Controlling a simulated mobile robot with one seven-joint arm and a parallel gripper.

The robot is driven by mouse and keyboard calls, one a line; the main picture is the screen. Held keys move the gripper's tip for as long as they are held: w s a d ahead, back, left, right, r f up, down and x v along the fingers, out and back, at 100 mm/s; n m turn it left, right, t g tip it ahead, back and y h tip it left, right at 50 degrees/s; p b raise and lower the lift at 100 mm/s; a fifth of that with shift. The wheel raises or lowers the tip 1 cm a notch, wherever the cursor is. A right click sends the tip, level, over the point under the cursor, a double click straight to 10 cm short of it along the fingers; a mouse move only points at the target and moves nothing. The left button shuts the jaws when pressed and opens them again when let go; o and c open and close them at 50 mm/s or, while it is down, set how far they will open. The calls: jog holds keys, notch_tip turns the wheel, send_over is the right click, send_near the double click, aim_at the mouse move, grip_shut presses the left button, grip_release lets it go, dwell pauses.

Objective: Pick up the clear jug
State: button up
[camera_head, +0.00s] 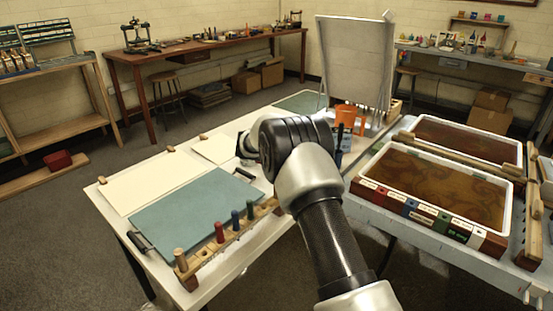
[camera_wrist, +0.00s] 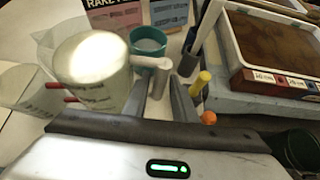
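A clear, cylinder-shaped jug (camera_wrist: 92,68) with a pale round top and printed marks stands left of my gripper in the wrist view. A second clear vessel (camera_wrist: 24,88) stands further left, cut by the frame edge. My gripper (camera_wrist: 161,80) has its two grey fingers apart, to the right of the jug and not around it. A pale rod-like piece shows between the fingers; I cannot tell whether they touch it. In the head view my arm hides the jug and the fingers.
A teal cup (camera_wrist: 150,42) stands just beyond the fingers. A dark holder (camera_wrist: 188,64) and a yellow-handled tool (camera_wrist: 200,84) are at right. An orange container (camera_head: 346,116) stands behind my arm. A marbling tray (camera_head: 372,165) lies right; a teal board (camera_head: 190,215) lies left.

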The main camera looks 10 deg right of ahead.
jog(key=shift+w+d+f, duration=0.3)
jog(key=shift+w+d, duration=0.1)
grip_shut()
dwell(1.1)
jog(key=shift+r, duration=0.2)
